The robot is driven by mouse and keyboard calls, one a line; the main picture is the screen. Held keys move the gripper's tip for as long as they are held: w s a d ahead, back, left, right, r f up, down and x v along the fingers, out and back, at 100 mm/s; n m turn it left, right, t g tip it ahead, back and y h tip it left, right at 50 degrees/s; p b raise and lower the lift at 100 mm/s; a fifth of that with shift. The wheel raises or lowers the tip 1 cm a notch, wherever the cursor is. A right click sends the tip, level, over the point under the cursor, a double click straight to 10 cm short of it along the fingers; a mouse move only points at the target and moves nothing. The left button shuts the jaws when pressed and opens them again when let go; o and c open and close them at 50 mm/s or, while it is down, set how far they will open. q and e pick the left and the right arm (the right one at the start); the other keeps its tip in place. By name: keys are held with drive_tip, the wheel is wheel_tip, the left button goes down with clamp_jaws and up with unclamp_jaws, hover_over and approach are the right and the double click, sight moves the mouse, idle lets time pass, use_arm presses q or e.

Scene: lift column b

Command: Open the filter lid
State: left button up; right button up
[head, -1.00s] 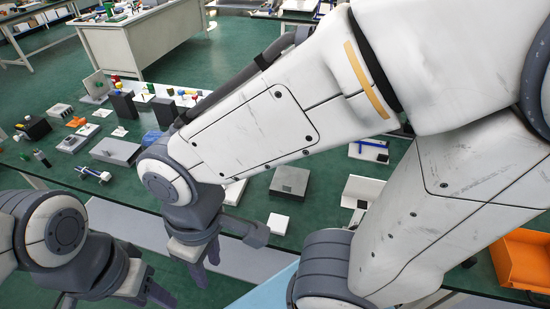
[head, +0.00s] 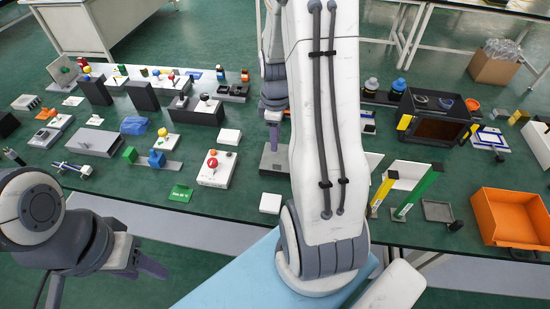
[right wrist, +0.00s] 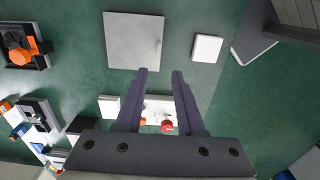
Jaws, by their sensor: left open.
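A flat grey square box (right wrist: 134,40) fills the upper middle of the right wrist view, with a small light spot near its right edge. It also shows in the head view (head: 272,160), partly hidden by my right arm. I cannot tell for sure whether it is the filter or its lid. My right gripper (right wrist: 160,74) is open and empty, its fingertips pointing toward the grey box's lower edge in the picture. In the head view the right gripper (head: 272,122) hangs over the bench, partly hidden. My left gripper (head: 108,284) is open, in front of the bench.
A white box with a red button (head: 217,168) stands left of the grey box. White squares (head: 270,203) lie near it. A black open-fronted box (head: 435,118) and an orange bin (head: 508,218) stand at right. Several small devices crowd the bench's left side.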

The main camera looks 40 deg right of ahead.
approach(277, 161)
drive_tip(key=s+f, duration=0.1)
drive_tip(key=f, duration=0.1)
drive_tip(key=a+f, duration=0.1)
drive_tip(key=s+a+f, duration=0.1)
drive_tip(key=f, duration=0.1)
drive_tip(key=shift+s+a+f, duration=0.15)
drive_tip(key=shift+s+f, duration=0.2)
drive_tip(key=shift+c, duration=0.3)
clamp_jaws()
idle(0.9)
